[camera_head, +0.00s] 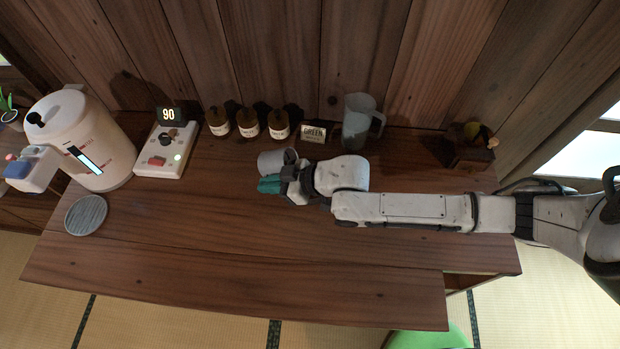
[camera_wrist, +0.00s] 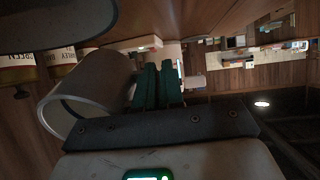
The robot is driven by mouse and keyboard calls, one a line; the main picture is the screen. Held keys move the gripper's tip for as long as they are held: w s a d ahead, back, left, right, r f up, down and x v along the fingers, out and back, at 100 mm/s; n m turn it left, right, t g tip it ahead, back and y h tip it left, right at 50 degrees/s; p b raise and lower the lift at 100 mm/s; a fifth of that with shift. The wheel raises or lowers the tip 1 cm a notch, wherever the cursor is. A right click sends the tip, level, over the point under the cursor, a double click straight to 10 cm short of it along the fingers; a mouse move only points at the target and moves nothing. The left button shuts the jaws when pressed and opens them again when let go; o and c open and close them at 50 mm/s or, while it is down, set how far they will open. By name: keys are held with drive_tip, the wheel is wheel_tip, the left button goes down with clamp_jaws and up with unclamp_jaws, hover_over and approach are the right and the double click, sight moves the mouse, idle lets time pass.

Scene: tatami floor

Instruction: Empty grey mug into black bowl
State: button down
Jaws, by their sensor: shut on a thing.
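The grey mug (camera_head: 271,162) is at the teal fingers of my gripper (camera_head: 269,185), over the middle of the wooden table. In the wrist view the mug (camera_wrist: 88,102) lies left of the fingers (camera_wrist: 158,86), with its round opening towards the lower left of that picture. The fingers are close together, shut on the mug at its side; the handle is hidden. I cannot tell the mug's tilt or whether it holds anything.
A grey jug (camera_head: 356,125), a tin (camera_head: 313,132) and brown jars (camera_head: 248,122) line the back. A white dispenser (camera_head: 85,140), a scale reading 90 (camera_head: 161,158) and a grey disc (camera_head: 86,214) stand left. A small wooden box (camera_head: 470,153) stands right. The table's front is clear.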

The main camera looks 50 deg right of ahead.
drive_tip(key=shift+s+f+t+y+b, duration=0.1)
drive_tip(key=shift+f+t+y+b, duration=0.25)
drive_tip(key=shift+b, duration=1.05)
drive_tip(key=shift+t+y+b, duration=0.15)
drive_tip(key=shift+t+b, duration=0.4)
drive_tip(key=shift+b, duration=0.8)
drive_tip(key=shift+s+d+r+t+y+b, duration=0.15)
drive_tip(key=shift+s+d+r+t+b, duration=0.2)
drive_tip(key=shift+b, duration=0.35)
drive_tip(key=shift+s+d+r+t+y+b, duration=0.15)
drive_tip(key=shift+s+t+b, duration=0.2)
drive_tip(key=shift+s+b, duration=0.25)
drive_tip(key=shift+s+d+r+t+y+b, duration=0.15)
drive_tip(key=shift+r+t+y+b, duration=0.2)
drive_tip(key=shift+t+b, duration=0.8)
drive_tip(key=shift+s+d+r+t+y+b, duration=0.15)
drive_tip(key=shift+r+t+y+b, duration=0.2)
drive_tip(key=shift+b, duration=1.5)
